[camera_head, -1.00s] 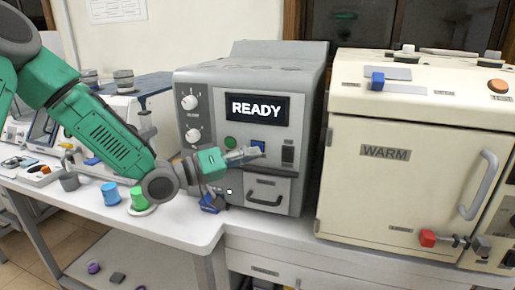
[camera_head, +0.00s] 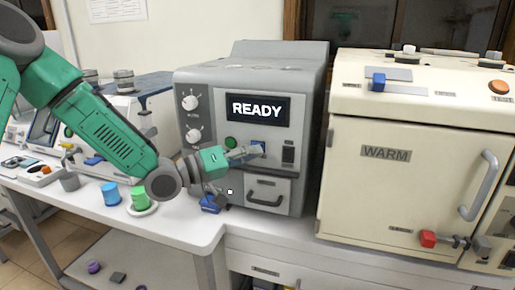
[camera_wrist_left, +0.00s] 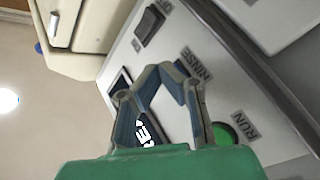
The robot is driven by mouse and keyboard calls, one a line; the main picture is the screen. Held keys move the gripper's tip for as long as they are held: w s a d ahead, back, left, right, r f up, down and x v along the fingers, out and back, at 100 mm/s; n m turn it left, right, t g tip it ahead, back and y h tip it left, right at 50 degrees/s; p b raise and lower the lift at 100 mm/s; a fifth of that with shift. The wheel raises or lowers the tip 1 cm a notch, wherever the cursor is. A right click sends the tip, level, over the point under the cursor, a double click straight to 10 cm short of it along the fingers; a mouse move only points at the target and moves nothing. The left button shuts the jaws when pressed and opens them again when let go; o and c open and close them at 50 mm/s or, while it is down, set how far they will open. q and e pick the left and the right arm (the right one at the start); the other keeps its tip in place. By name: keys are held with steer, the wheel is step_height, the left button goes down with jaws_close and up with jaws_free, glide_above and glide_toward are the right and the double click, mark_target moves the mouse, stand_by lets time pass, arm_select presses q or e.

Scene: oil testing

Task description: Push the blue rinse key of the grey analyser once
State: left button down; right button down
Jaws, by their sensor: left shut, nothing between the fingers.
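The grey analyser (camera_head: 250,85) stands on the bench with READY on its display (camera_head: 257,108). Its blue rinse key (camera_head: 259,144) is on the front panel below the display, right of a green button (camera_head: 231,143). My left gripper (camera_head: 262,154) is shut and empty, its fingertips at the key and covering its lower part. I cannot tell whether they touch it. In the left wrist view, the shut fingertips (camera_wrist_left: 166,69) are beside the RINSE label (camera_wrist_left: 194,64) and largely hide the key. My right gripper is not in view.
A black switch (camera_head: 288,153) sits right of the key, and a drawer with a dark handle (camera_head: 265,197) is below. A cream WARM oven (camera_head: 400,170) stands close on the right. A blue cup (camera_head: 110,193) and a green one (camera_head: 139,199) stand on the bench at left.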

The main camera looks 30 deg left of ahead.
arm_select(q)
steer(key=shift+w+a, duration=0.1)
steer(key=shift+w, duration=0.3)
stand_by(0.6)
steer(key=shift+s, duration=0.15)
steer(key=shift+s+p, duration=0.35)
steer(key=shift+s, duration=0.35)
steer(key=s, duration=0.2)
steer(key=s+d+p, duration=0.1)
steer(key=s, duration=0.1)
steer(key=shift+s+d, duration=0.2)
steer(key=shift+s, duration=0.2)
stand_by(0.7)
